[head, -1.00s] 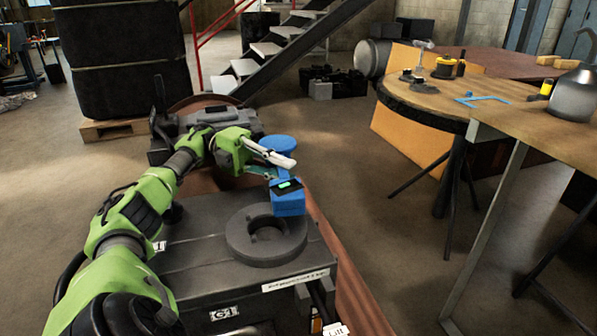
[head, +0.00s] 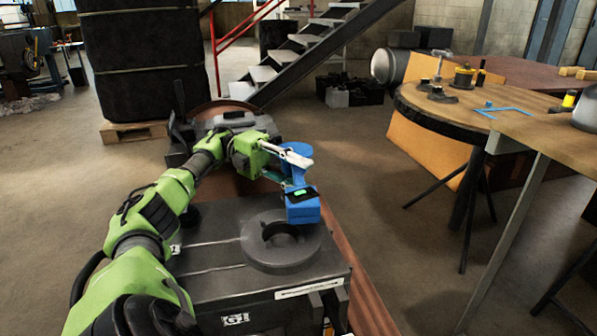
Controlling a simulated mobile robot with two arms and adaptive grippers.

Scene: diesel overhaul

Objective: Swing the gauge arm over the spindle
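The blue gauge arm stands on the dark machine (head: 205,255). It has a round blue top (head: 295,149) at the back and a blue gauge box (head: 303,212) with a small green display at the near end. The box hangs over the far right rim of a dark grey ring (head: 262,258) with a notched centre hole, which seems to be the spindle. My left gripper (head: 291,170) is at the gauge arm between the round top and the box. Its fingers are apart, one pale finger crossing in front of the blue part; contact cannot be told. My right gripper is out of view.
A round wooden table (head: 445,112) with small tools stands at the right, and a workbench (head: 560,140) adjoins it. A stack of black crates (head: 140,65) on a pallet and metal stairs (head: 300,45) are behind. The floor between machine and tables is clear.

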